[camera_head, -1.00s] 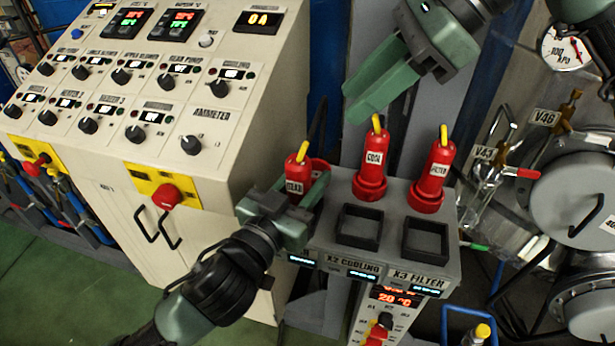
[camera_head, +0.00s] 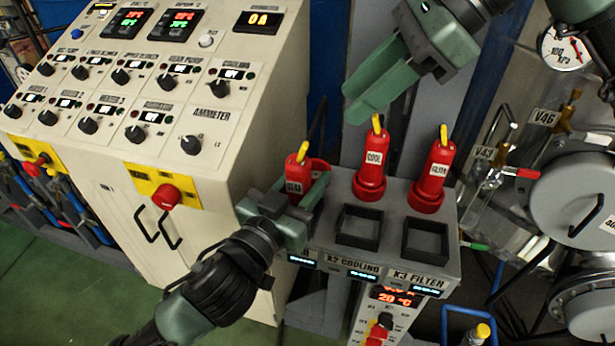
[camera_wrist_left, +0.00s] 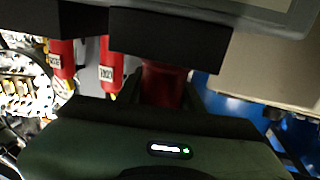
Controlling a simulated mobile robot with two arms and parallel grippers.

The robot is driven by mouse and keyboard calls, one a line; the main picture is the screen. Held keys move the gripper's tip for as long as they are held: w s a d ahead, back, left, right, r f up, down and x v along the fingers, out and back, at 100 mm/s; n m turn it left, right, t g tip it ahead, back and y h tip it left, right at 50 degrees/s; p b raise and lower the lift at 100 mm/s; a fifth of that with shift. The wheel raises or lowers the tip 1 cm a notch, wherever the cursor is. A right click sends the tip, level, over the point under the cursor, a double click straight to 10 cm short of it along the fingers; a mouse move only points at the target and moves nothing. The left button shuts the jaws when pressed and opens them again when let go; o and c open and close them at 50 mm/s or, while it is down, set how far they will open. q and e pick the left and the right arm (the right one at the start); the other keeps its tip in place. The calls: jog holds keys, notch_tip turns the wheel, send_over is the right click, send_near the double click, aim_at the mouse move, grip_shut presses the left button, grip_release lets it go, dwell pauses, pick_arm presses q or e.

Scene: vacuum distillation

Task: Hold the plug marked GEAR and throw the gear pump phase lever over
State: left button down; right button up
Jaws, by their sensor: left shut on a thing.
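The red plug marked GEAR (camera_head: 294,187) stands upright at the left of the grey socket box. A yellow lever (camera_head: 303,151) sticks up from its top, leaning right. My left gripper (camera_head: 305,203) is shut around the plug's lower body; its fingers hide the base. In the left wrist view a dark red body (camera_wrist_left: 162,84) shows between the fingers, mostly covered. My right gripper (camera_head: 365,103) hangs empty above and right of the GEAR plug, apart from it. Its fingers lie near each other, and I cannot tell whether they are fully shut.
The plugs COOL (camera_head: 372,175) and FILTER (camera_head: 435,175) stand on the same box (camera_head: 395,262), behind two square black frames. A beige control panel (camera_head: 235,150) with knobs is at left. Valves and a round vessel (camera_head: 575,200) crowd the right. Green floor (camera_head: 60,290) is clear at lower left.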

dwell(0.3)
jog(key=shift+f, duration=0.1)
grip_shut()
jog(key=s+d+f+m+t+y, duration=0.2)
jog(key=s+d+f+m+y, duration=0.1)
jog(key=d, duration=0.5)
jog(key=shift+s+d+f+m+y, duration=0.35)
jog(key=shift+f+y, duration=0.45)
jog(key=shift+f, duration=0.25)
